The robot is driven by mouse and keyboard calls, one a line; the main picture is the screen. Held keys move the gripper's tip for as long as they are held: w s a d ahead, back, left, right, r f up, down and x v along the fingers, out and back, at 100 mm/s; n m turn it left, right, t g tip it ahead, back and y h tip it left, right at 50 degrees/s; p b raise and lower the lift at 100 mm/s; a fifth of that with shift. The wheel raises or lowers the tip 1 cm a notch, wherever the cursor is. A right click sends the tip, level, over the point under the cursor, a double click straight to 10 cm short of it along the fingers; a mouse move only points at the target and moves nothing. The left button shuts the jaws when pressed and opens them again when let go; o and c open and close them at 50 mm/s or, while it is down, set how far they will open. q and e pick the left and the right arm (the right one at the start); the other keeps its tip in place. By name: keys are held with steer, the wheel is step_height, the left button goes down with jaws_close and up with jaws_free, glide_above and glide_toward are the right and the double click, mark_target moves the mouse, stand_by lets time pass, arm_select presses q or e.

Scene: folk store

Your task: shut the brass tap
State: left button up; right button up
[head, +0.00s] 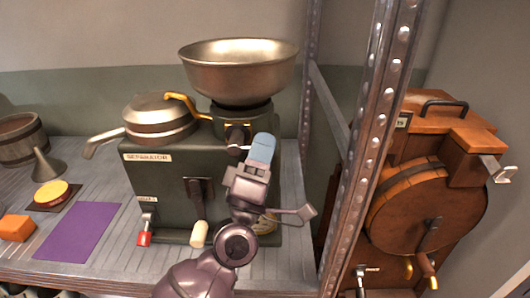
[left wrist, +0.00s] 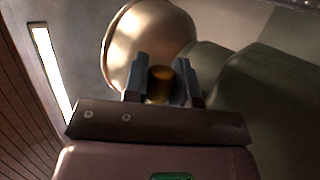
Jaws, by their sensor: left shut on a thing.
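The brass tap sits on the dark neck below the big metal bowl (head: 238,72) of the separator (head: 165,180). In the head view it is mostly hidden behind my left gripper (head: 262,147). In the left wrist view a brass piece, which looks like the tap (left wrist: 160,86), lies between the two fingers of my left gripper (left wrist: 162,72). The gripper is shut on it, with the bowl just beyond. How far the tap is turned cannot be told. My right gripper is in neither view.
A curved brass spout (head: 181,102) runs beside the lidded pot (head: 160,115). A purple mat (head: 78,231), a funnel (head: 47,166) and an orange block (head: 16,228) are at the left. A metal rack post (head: 369,140) rises to the right of the separator.

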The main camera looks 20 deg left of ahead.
arm_select(q)
steer(key=shift+r+n+y, duration=0.2)
steer(key=shift+n+y, duration=0.5)
steer(key=o, duration=0.8)
steer(key=shift+c, duration=0.2)
steer(key=shift+o, duration=0.8)
steer(key=b+v, duration=0.1)
steer(key=v, duration=1)
steer(key=shift+w+b, duration=0.15)
steer(key=shift+b, duration=0.15)
